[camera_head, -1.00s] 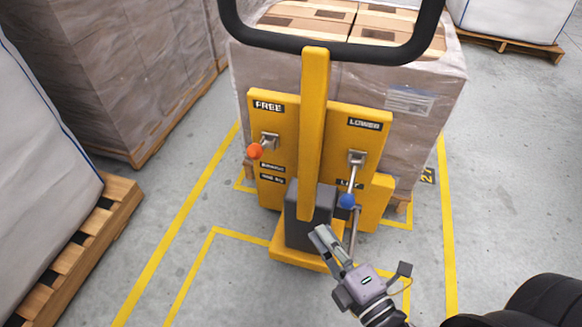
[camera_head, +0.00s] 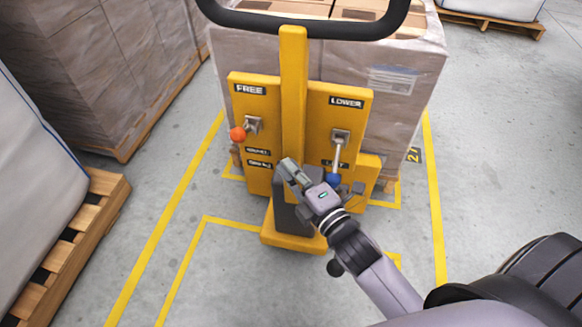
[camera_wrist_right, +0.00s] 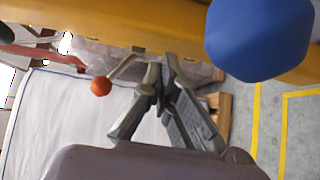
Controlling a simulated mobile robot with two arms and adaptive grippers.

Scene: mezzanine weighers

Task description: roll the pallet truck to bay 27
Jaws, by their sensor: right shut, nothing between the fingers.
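The yellow pallet truck (camera_head: 293,95) stands upright ahead of me with its black loop handle (camera_head: 300,27) at the top. On its left panel, marked FREE, is a lever with an orange knob (camera_head: 237,134). On its right panel, marked LOWER above, a lever with a blue knob (camera_head: 333,181) hangs down. My right gripper (camera_head: 286,168) is shut and empty, in front of the lower mast, left of the blue knob. In the right wrist view its fingertips (camera_wrist_right: 163,70) meet, with the blue knob (camera_wrist_right: 258,38) close by and the orange knob (camera_wrist_right: 101,86) beyond. My left gripper is not in view.
A wrapped carton load (camera_head: 408,95) stands behind the truck. A wooden pallet (camera_head: 75,245) with a white sack and a wrapped stack (camera_head: 125,75) stand left. The floor between the lines is bare.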

